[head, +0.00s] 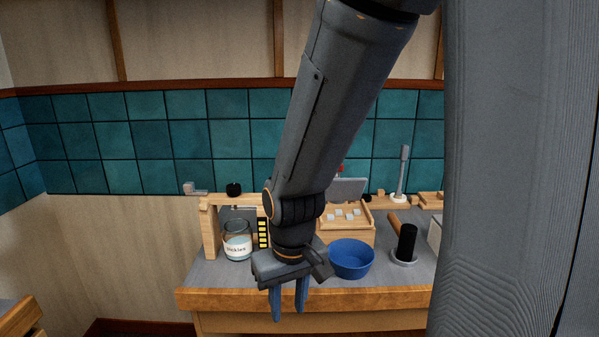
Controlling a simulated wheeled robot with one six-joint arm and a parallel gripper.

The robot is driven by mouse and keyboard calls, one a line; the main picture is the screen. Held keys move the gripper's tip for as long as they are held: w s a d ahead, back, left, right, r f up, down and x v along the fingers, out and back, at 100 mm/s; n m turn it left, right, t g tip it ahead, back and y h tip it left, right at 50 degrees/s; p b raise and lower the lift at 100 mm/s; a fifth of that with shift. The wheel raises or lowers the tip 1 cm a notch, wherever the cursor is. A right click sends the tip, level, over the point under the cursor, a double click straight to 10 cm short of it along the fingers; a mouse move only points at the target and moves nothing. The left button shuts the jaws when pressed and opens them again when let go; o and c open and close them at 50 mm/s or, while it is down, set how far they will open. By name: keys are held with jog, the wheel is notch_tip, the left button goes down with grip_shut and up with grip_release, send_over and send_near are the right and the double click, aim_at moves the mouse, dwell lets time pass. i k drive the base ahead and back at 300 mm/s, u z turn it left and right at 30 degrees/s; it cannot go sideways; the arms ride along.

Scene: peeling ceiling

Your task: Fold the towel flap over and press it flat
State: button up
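No towel or towel flap can be made out in the head view. My gripper (289,310) hangs down in front of the counter's front edge, left of the blue bowl. Its two blue fingers point downward with a gap between them, and the wooden edge shows through the gap. It is open and nothing shows between the fingers. My arm hides the middle of the counter behind it, and my grey column hides the right side.
A grey counter (205,274) with a wooden edge holds a labelled glass jar (238,246), a blue bowl (351,261), a wooden box with pale blocks (347,237) and a black cylinder on a grey base (407,243). A wooden stand (209,232) is at the left.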

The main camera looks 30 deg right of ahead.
aim_at(341, 189)
jog(key=u, duration=0.15)
jog(key=k, duration=0.6)
jog(key=z, duration=0.95)
jog(key=i, duration=0.25)
jog(key=z, duration=0.05)
